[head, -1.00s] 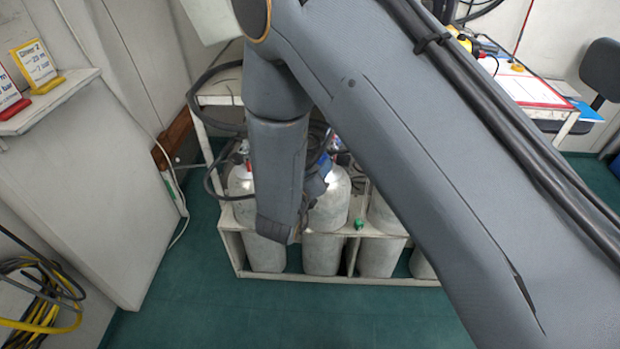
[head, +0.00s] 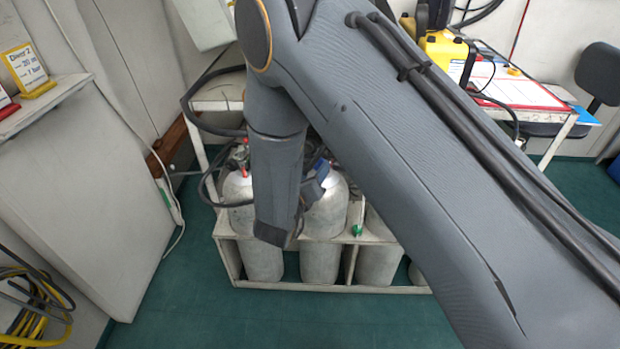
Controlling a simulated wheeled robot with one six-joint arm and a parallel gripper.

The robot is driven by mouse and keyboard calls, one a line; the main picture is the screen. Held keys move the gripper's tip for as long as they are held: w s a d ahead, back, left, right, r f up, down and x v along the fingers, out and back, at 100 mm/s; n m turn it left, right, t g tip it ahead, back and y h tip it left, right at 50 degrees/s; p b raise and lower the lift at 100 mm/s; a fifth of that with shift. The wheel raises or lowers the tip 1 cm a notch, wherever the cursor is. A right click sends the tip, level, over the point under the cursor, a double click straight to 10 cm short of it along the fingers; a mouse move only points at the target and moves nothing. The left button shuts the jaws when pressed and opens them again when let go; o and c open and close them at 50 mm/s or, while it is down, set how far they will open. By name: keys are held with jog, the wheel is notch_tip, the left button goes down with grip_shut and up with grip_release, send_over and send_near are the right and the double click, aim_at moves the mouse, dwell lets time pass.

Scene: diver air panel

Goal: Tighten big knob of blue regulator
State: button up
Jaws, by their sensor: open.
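A blue part (head: 320,168), which looks like the blue regulator, sits at the top of a grey cylinder (head: 327,212) in the rack. My arm's grey lower link hangs in front of it and hides its left side. I cannot make out its big knob. My gripper's jaws do not show; the arm hides that area. A small dark piece beside the lower link, just below the blue part, may belong to my wrist.
Several cylinders stand in a white rack (head: 330,289). A green item (head: 357,230) is on its crossbar. A cabinet (head: 85,180) stands left, and a desk with a yellow case (head: 443,52) and a chair (head: 598,72) stand right. Green floor is clear in front.

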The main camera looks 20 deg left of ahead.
aim_at(318, 166)
jog(key=shift+b+x, duration=1.4)
jog(key=shift+x, duration=1.5)
jog(key=shift+c, duration=0.3)
jog(key=c, duration=0.9)
jog(key=m+b, duration=0.2)
jog(key=m, duration=0.1)
jog(key=shift+w+f+m+b, duration=0.1)
jog(key=shift+f+m+b, duration=0.05)
jog(key=shift+m+b, duration=0.2)
jog(key=m+b, duration=0.4)
jog(key=shift+m, duration=0.25)
jog(key=shift+w+a+b, duration=0.1)
jog(key=shift+w+b, duration=0.05)
jog(key=shift+b, duration=0.95)
